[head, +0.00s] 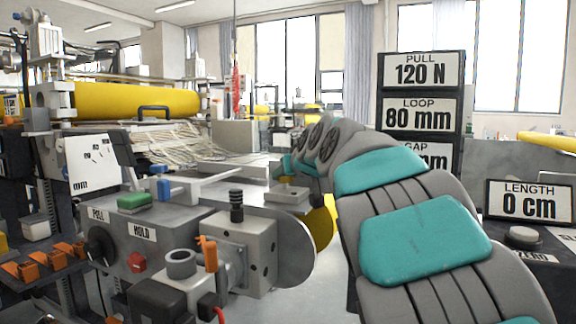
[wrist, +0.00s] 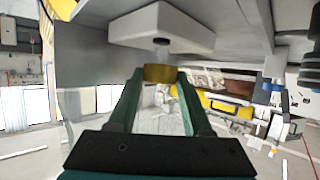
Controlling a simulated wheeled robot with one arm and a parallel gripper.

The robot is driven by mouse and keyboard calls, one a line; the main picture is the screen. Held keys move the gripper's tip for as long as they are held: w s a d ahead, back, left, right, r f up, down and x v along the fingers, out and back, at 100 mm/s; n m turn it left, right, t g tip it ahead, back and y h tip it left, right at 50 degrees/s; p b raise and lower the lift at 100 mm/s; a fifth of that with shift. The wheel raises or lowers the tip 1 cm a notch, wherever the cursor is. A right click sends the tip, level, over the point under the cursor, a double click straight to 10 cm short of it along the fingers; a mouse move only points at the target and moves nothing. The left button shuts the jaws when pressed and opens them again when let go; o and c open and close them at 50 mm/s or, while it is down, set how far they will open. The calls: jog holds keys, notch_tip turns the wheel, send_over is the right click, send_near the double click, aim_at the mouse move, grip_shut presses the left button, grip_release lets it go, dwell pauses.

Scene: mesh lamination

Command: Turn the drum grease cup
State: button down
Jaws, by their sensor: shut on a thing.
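The grease cup (wrist: 160,73) is a short brass-yellow cylinder in the wrist view. A thin pale stem joins it to a rounded light block (wrist: 160,28). My gripper (wrist: 160,78) has its two green fingers on either side of the cup, shut on it near the fingertips. In the head view my grey and teal arm reaches across the middle to the far side of the machine. The fingertips and cup cannot be made out there. A grey disc (head: 292,250) and a yellow round part (head: 321,226) show left of my arm.
The machine's grey control box (head: 140,235) with PULL and HOLD labels stands at left. A yellow roller (head: 138,101) lies behind it. Sign boards (head: 421,70) stand right of my arm, and a LENGTH display (head: 530,205) reads 0 cm. Machine panels surround the cup in the wrist view.

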jog(key=m+h+p, duration=0.1)
jog(key=p, duration=0.2)
jog(key=r+m+h+p, duration=0.1)
jog(key=h+p, duration=0.1)
jog(key=p, duration=0.1)
jog(key=shift+a+m+t+h, duration=0.1)
jog(key=shift+m+t+h, duration=0.2)
jog(key=shift+m+t, duration=0.1)
jog(key=shift+a+f+m+h+p, duration=0.1)
jog(key=shift+f+m+h+p, duration=0.25)
jog(key=shift+m+h+p, duration=0.6)
jog(key=shift+a+f+m+h, duration=0.15)
jog(key=shift+m+h, duration=0.6)
jog(key=shift+h, duration=0.1)
jog(key=shift+m+h, duration=0.3)
jog(key=shift+h, duration=0.1)
jog(key=shift+a, duration=0.1)
jog(key=c, duration=0.6)
grip_release()
